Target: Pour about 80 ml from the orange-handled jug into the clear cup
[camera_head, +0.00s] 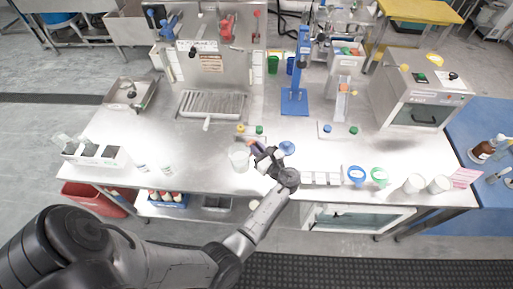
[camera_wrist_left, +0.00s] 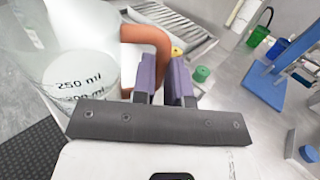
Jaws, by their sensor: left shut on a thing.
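The jug (camera_wrist_left: 85,80) is a translucent vessel with an orange handle (camera_wrist_left: 150,38) and dark ml markings, large at the left of the left wrist view. In the head view a pale translucent vessel (camera_head: 239,158), seemingly the jug, is by the bench's front middle, just left of my left gripper (camera_head: 262,153). My left gripper's purple fingers (camera_wrist_left: 166,82) are shut on the handle. I cannot tell whether the jug touches the bench. I cannot pick out the clear cup for certain; two pale cups (camera_head: 414,183) stand at the front right. My right gripper is not in view.
A blue stand (camera_head: 295,100) rises behind the gripper. A slotted metal tray (camera_head: 212,104) lies at the back. A white rack (camera_head: 321,177) and blue and green rings (camera_head: 357,174) sit to the right. A white box (camera_head: 96,153) is far left.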

